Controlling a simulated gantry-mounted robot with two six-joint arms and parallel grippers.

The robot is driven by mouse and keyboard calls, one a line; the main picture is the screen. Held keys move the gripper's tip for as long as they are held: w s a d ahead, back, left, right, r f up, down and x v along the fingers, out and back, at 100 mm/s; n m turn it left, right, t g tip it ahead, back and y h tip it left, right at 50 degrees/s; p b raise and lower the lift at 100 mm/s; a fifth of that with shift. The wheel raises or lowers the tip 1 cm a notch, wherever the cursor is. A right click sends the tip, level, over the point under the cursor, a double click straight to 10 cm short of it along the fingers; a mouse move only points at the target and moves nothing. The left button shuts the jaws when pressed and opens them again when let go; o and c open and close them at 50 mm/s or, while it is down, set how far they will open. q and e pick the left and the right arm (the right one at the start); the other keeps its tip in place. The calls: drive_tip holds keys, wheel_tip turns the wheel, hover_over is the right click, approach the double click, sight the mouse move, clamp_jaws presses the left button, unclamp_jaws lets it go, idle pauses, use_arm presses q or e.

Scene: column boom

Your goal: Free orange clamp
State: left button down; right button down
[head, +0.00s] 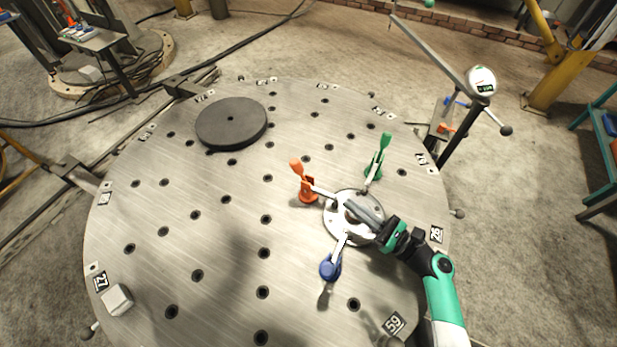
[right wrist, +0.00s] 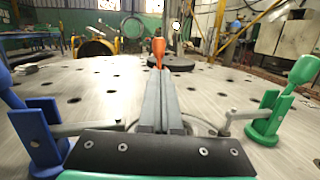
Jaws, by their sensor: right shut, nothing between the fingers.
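The orange clamp (head: 308,190) stands on the round metal table with its handle up. Its bar reaches onto the rim of a round metal flange (head: 335,228). In the right wrist view only its orange handle (right wrist: 158,47) shows, beyond the fingertips; the rest is hidden. A green clamp (head: 376,163) and a blue clamp (head: 330,267) also have bars reaching to the flange. My right gripper (head: 352,207) is shut and empty above the flange, pointing toward the orange clamp and apart from its handle. It also shows in the right wrist view (right wrist: 161,78). My left gripper is not in view.
A dark disc (head: 232,123) lies on the far left of the table (head: 150,215). A pale block (head: 117,300) sits near the left front edge. A dial gauge (head: 481,81) on a stand is off the right edge. The table's left and middle are mostly clear.

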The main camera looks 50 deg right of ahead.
sight(310, 183)
drive_tip(key=shift+w+a, duration=0.15)
drive_tip(key=shift+w, duration=0.25)
drive_tip(key=w+b, duration=0.1)
drive_tip(key=w, duration=0.3)
drive_tip(key=w+a+r+b, duration=0.1)
drive_tip(key=w, duration=0.3)
drive_tip(key=w+r, duration=0.1)
drive_tip(key=w, duration=0.3)
drive_tip(key=shift+w+a+b, duration=0.15)
drive_tip(key=shift+w+b, duration=0.15)
drive_tip(key=shift+b, duration=0.1)
